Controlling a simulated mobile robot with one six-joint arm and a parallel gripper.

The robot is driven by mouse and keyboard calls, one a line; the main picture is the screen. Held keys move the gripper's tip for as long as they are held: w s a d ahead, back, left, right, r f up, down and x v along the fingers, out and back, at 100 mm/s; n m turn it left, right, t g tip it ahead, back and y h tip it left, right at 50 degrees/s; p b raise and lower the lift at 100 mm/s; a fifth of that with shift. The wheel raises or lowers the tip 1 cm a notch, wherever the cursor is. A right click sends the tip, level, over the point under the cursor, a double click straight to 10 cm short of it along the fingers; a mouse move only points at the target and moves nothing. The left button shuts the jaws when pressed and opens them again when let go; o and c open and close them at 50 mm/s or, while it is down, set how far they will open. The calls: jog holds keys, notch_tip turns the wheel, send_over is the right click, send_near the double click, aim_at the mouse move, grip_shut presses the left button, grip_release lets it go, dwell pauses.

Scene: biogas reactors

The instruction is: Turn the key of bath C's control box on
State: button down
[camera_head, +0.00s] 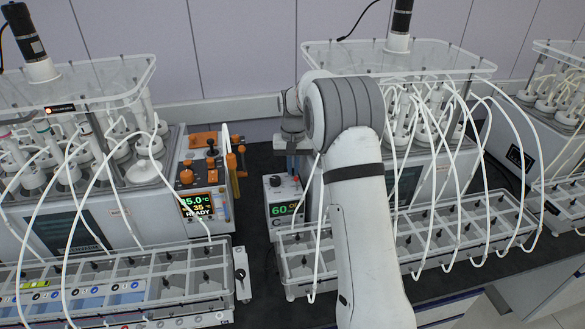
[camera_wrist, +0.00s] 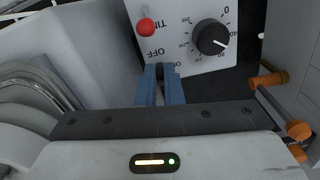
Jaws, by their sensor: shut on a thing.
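Bath C's control box (camera_head: 283,222) is a small grey box with a green 60 display and a white letter C, in the middle of the head view. In the wrist view its top panel (camera_wrist: 180,52) appears upside down, with OFF and ON lettering, a red knob or lamp (camera_wrist: 146,27) and a black dial (camera_wrist: 210,38). My gripper (camera_wrist: 160,68) has blue fingers close together at the OFF and ON lettering, shut on the key, which the fingers hide. In the head view, my gripper (camera_head: 291,168) points down at the box top from above.
A bath tray (camera_head: 300,284) lies right in front of the box. A reactor unit with an orange-knobbed panel (camera_head: 205,185) stands to its left. White tubes (camera_head: 430,190) hang to the right. Orange-ended handles (camera_wrist: 268,81) lie right of the gripper in the wrist view.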

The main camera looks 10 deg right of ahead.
jog(key=m+b, duration=0.1)
jog(key=m, duration=0.3)
jog(key=shift+a, duration=0.1)
jog(key=m, duration=0.4)
jog(key=shift+w+b, duration=0.1)
jog(key=shift+b, duration=0.3)
jog(key=m, duration=0.4)
jog(key=shift+w+a+m+b, duration=0.15)
jog(key=shift+m+b, duration=0.2)
jog(key=shift+m, duration=1.55)
jog(key=shift+r, duration=0.1)
jog(key=c, duration=1.6)
grip_release()
jog(key=shift+o, duration=0.2)
